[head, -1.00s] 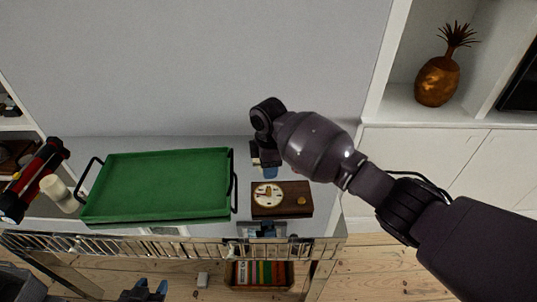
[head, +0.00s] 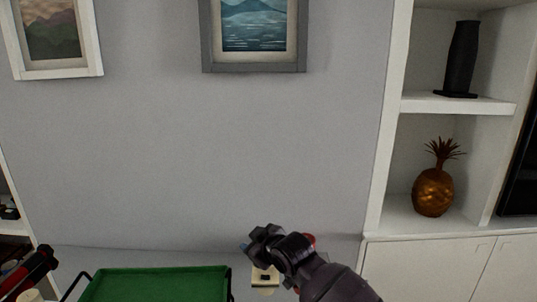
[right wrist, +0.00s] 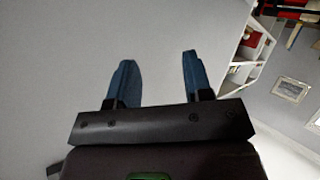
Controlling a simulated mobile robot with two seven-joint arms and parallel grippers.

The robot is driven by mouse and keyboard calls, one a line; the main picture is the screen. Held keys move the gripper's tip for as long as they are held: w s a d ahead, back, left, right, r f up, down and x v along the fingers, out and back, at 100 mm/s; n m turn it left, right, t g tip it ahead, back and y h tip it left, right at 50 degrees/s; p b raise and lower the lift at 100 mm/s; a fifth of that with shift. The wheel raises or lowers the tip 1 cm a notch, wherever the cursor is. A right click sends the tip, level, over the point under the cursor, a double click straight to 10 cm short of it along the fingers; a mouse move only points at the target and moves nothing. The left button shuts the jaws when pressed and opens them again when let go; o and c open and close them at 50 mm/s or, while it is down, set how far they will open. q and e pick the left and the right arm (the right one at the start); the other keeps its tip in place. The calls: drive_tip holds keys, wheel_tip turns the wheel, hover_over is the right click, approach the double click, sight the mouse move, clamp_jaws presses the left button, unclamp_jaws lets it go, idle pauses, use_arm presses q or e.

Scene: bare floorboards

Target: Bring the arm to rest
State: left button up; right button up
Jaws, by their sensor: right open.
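My right arm comes in from the bottom right of the head view, and its gripper (head: 248,248) is in front of the wall, above the back of the table. In the right wrist view the two blue fingers of this gripper (right wrist: 158,75) stand wide apart with nothing between them. Its fingertips show only in small part in the head view.
A clock-like item (head: 265,277) is partly hidden below my right wrist. Shelves at right hold a golden pineapple (head: 433,192) and a dark vase (head: 461,58).

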drive_tip(key=s+d+f+m+t+h, duration=0.1)
drive_tip(key=s+d+f+m+t, duration=0.2)
drive_tip(key=d, duration=0.4)
drive_tip(key=s+d+f+m+h, duration=0.1)
drive_tip(key=s+d+f+m, duration=0.15)
drive_tip(key=s+d, duration=0.35)
drive_tip(key=s+d+f+m+t+h, duration=0.2)
drive_tip(key=s+d+f, duration=0.15)
drive_tip(key=d, duration=0.35)
drive_tip(key=s+d+f+m+g+h, duration=0.1)
drive_tip(key=s+d+f, duration=0.4)
drive_tip(key=s, duration=0.6)
drive_tip(key=s+d+f+m+g+h, duration=0.2)
drive_tip(key=s+d+f, duration=0.4)
drive_tip(key=s+f, duration=0.3)
drive_tip(key=shift+s+g+h, duration=0.3)
drive_tip(key=shift+s, duration=0.55)
drive_tip(key=shift+w, duration=0.1)
